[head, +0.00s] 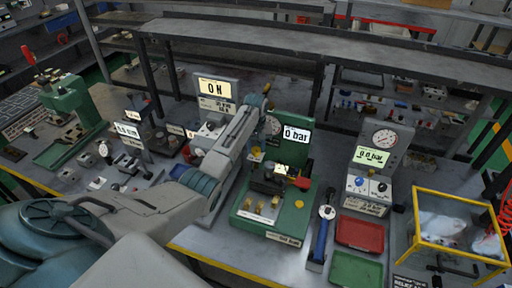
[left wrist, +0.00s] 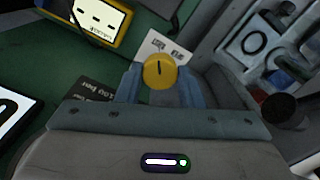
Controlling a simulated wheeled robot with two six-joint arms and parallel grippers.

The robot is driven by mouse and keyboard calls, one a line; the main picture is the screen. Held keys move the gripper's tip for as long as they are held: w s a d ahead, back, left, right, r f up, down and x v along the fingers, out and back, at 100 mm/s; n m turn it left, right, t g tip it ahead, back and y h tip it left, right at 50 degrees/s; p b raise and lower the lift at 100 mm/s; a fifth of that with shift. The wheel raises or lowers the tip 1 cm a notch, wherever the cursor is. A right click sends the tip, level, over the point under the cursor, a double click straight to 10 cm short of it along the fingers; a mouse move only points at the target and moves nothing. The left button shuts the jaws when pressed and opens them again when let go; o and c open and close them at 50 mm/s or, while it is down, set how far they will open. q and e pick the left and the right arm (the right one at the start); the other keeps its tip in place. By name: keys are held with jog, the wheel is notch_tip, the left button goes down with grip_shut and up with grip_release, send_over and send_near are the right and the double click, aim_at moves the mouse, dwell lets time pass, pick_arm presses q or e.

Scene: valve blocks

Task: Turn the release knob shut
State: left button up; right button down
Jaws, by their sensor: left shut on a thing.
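The round yellow release knob (left wrist: 160,72), with a dark pointer line, sits between the two fingers of my left gripper (left wrist: 158,84) in the left wrist view. The fingers are closed against its sides. In the head view my left arm reaches over the green valve block (head: 245,222), and a small yellow part (head: 256,155) shows beside the arm; the fingers are hard to make out there. A white label (left wrist: 165,46) lies just behind the knob. The valve block carries a round gauge (head: 273,126) and a display (head: 296,134) reading 0 bar. My right gripper is not in view.
To the right stand a blue-handled tool (head: 322,235), a red tray (head: 359,233), a green tray (head: 355,269), a gauge unit (head: 372,170) reading 0.0 bar and a yellow-framed box (head: 456,262). A green press (head: 70,105) and a display (head: 217,87) are left. Shelves run behind.

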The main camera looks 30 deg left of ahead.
aim_at(256, 149)
pick_arm(q)
jog(key=o, duration=1)
jog(key=shift+w+a+r, duration=0.1)
jog(key=shift+w+r, duration=0.05)
jog(key=shift+r, duration=0.1)
jog(key=shift+c, duration=0.2)
jog(key=shift+f, duration=0.1)
jog(key=shift+r+b, duration=0.3)
jog(key=shift+r, duration=0.1)
notch_tip(256, 149, up, 10)
jog(key=b, duration=0.2)
jog(key=shift+b, duration=0.4)
